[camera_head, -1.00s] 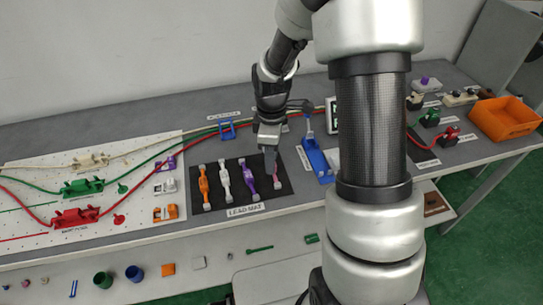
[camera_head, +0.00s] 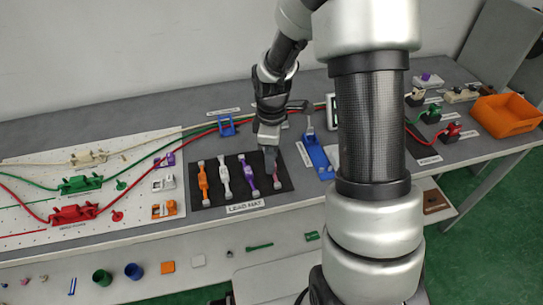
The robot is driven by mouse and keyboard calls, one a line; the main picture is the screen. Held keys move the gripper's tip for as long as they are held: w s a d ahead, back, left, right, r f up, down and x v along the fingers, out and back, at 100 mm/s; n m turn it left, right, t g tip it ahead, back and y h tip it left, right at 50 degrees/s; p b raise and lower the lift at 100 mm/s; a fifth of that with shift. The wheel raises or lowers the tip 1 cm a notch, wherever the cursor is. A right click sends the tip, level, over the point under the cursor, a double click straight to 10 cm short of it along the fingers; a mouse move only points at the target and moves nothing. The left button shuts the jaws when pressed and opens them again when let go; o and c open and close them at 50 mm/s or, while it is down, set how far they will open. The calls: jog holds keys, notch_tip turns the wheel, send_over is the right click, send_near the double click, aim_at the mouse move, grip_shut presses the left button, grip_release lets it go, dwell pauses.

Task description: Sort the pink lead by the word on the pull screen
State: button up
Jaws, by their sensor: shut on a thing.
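My gripper (camera_head: 271,165) points down over the right end of the dark lead mat (camera_head: 230,203) and is shut on the pink lead (camera_head: 277,184). Most of the pink lead is hidden behind the fingers; its near end shows just below them. Orange (camera_head: 203,184), white (camera_head: 224,178) and purple (camera_head: 249,174) leads lie side by side to its left on the mat. A screen with a pale frame (camera_head: 330,112) stands behind my arm, which covers most of it; I cannot read its word.
A blue fixture (camera_head: 318,153) stands right of the mat. A white pegboard (camera_head: 30,175) with red (camera_head: 75,214) and green (camera_head: 78,185) fixtures is at left. An orange bin (camera_head: 506,114) is at far right. Cables run along the back. My arm blocks the middle right.

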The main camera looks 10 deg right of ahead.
jog(key=o, duration=1.7)
jog(key=shift+r, duration=0.1)
jog(key=shift+r+p, duration=2.8)
jog(key=shift+r, duration=0.6)
jog(key=s+r+m+t+p, duration=0.25)
jog(key=s+r+m, duration=0.2)
jog(key=r, duration=0.85)
jog(key=s+r+m+t+p, duration=0.1)
jog(key=s+r+m+p, duration=0.35)
jog(key=r, duration=0.85)
jog(key=s+r+m, duration=0.1)
jog(key=s+r, duration=0.1)
jog(key=s, duration=0.1)
jog(key=s+r+m+t+p, duration=0.1)
jog(key=s+r+m, duration=0.1)
jog(key=s, duration=0.1)
jog(key=s+r+m+t, duration=0.1)
jog(key=s+r, duration=0.2)
jog(key=shift+s+m, duration=0.25)
jog(key=shift+m, duration=0.05)
